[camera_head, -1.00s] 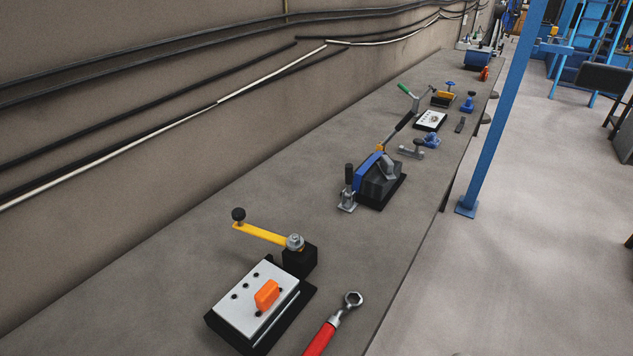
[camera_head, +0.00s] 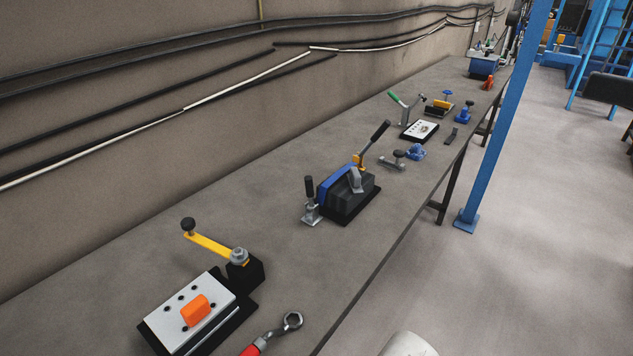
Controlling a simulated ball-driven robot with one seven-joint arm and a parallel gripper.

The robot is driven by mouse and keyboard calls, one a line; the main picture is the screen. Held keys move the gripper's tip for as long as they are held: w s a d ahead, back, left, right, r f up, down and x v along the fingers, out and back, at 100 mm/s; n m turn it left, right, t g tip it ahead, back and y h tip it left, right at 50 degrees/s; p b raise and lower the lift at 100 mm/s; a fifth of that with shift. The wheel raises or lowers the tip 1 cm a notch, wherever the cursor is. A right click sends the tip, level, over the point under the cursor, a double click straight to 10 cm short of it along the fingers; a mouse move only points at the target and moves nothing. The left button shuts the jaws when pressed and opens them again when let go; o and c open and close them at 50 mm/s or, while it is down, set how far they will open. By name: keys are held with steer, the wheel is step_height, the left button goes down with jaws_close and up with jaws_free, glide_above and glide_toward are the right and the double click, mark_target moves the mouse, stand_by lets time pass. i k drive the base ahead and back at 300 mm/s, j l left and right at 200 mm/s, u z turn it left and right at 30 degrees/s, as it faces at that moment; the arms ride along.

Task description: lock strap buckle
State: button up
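A blue strap (camera_head: 338,179) lies over a dark block (camera_head: 360,195) in the middle of the bench, on a black base. A grey metal piece, which looks like the buckle (camera_head: 355,180), sits tilted up on the top of the block. I cannot tell from here whether it is locked. My gripper is not in view, so its state is hidden.
A toggle clamp (camera_head: 311,205) stands left of the block; a black-handled lever (camera_head: 374,141) rises behind it. A blue post (camera_head: 503,125) stands right.

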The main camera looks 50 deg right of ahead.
mark_target(307, 179)
steer(key=k+l, duration=0.1)
steer(key=l, duration=0.4)
steer(key=l+u, duration=0.1)
steer(key=l, duration=0.4)
steer(key=k+l, duration=0.15)
steer(key=l, duration=0.3)
steer(key=k+l+u, duration=0.1)
steer(key=l, duration=0.4)
